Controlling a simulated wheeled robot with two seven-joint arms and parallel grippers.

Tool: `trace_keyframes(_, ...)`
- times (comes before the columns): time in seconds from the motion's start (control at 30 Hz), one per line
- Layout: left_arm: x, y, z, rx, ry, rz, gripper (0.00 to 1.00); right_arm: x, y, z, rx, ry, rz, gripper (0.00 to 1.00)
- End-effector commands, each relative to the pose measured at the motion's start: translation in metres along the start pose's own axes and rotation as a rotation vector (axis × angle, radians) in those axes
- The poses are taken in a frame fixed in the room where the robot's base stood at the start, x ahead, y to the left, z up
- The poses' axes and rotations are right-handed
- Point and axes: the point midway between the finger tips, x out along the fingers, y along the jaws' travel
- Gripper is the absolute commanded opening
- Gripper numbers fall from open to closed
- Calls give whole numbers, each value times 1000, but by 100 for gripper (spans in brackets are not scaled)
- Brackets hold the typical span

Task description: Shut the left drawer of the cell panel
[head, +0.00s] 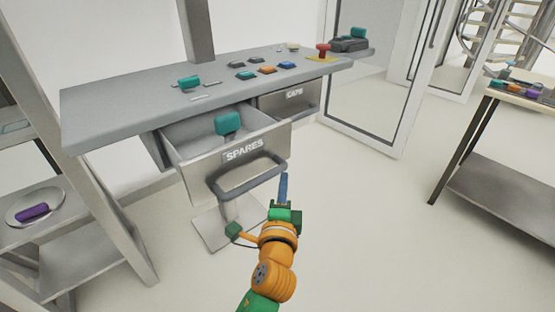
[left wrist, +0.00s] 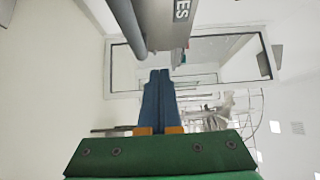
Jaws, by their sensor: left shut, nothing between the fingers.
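The left drawer, marked SPARES (head: 240,155), is pulled out from under the grey panel top (head: 130,105). A teal block (head: 228,123) shows inside it. The drawer's grey bar handle (head: 248,180) sticks out at its front. My left gripper (head: 283,180) is shut and empty, its blue fingers just right of the handle's right end. I cannot tell whether they touch. In the left wrist view the gripper (left wrist: 160,75) points towards the drawer's lettered front (left wrist: 168,20), with the handle (left wrist: 124,25) at upper left. My right gripper is not in view.
The second drawer, marked CAPS (head: 292,95), sits further right and looks shut. Several small coloured pieces and a red knob (head: 322,49) are on the panel top. A side shelf with a plate (head: 50,197) stands at left, another table (head: 480,170) at right. The floor between is clear.

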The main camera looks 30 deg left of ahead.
Motion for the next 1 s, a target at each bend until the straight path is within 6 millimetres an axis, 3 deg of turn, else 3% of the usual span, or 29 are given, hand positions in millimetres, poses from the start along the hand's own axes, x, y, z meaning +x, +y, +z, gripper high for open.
trace_keyframes(0.3, 70, 0, 0, -2, 0, 0, 0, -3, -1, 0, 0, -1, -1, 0)
trace_keyframes(0.4, 82, -2, 13, 1, -1, 1, 0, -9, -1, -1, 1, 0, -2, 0)
trace_keyframes(0.6, 96, 0, 26, -2, 1, 3, 0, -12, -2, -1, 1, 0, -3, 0)
trace_keyframes(1.0, 97, 1, 28, -3, 2, 2, 0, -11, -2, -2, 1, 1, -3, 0)
